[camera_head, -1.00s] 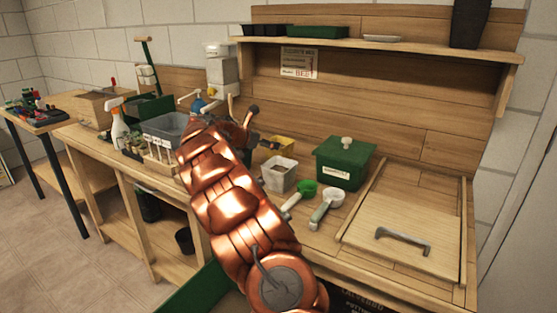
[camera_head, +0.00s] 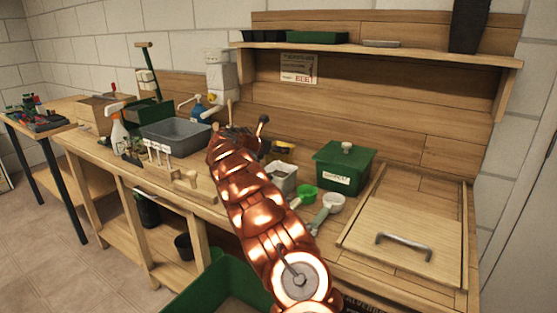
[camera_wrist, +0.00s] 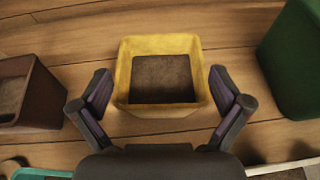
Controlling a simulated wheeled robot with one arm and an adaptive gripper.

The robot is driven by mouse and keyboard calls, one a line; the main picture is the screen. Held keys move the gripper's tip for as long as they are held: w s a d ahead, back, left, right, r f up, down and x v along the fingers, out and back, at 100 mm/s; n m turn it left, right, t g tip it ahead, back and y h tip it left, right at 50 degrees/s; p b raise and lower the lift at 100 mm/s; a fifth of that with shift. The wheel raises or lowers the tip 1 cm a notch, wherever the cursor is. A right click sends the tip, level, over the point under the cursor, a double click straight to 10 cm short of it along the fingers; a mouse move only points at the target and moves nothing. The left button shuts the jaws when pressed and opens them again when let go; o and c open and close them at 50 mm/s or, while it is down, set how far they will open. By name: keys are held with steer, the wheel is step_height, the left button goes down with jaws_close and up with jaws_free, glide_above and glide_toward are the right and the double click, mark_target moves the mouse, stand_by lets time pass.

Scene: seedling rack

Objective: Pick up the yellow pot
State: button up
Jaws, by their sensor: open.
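The yellow pot (camera_wrist: 160,111) is square with dark soil inside. In the wrist view it stands upright on the wooden bench, just ahead of and between the two fingers of my gripper (camera_wrist: 161,103). My gripper is open, with one finger off each side of the pot, and I see no contact.
A dark brown pot (camera_wrist: 30,92) stands left of the yellow pot, and a green lidded box (camera_head: 343,166) stands right. A pale pot (camera_head: 283,178), green scoop (camera_head: 307,194) and white scoop (camera_head: 331,205) lie close by. A grey tub (camera_head: 176,134) is further left.

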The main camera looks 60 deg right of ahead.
steer(key=shift+x, duration=1.3)
steer(key=c, duration=1)
